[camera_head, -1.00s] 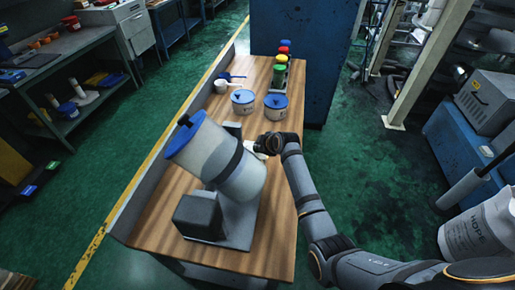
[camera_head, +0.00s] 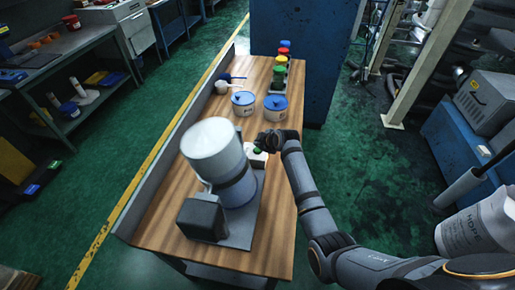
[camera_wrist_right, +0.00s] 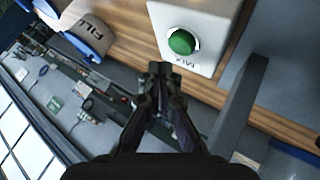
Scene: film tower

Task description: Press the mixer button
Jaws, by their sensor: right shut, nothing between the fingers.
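The mixer (camera_head: 222,165) stands on the wooden bench, with a whitish drum strapped above a grey base. The drum's white end faces up and its edges look blurred. The mixer button is a green dome on a white box (camera_head: 257,157); in the right wrist view the green button (camera_wrist_right: 182,42) is unobstructed, with "MIX" lettering beside it. My right gripper (camera_head: 265,142) is shut and empty, just beyond the box. In the wrist view its fingertips (camera_wrist_right: 160,70) are close to the box's edge, apart from the button. My left gripper is out of view.
A blue cabinet (camera_head: 303,55) rises at the bench's far end.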

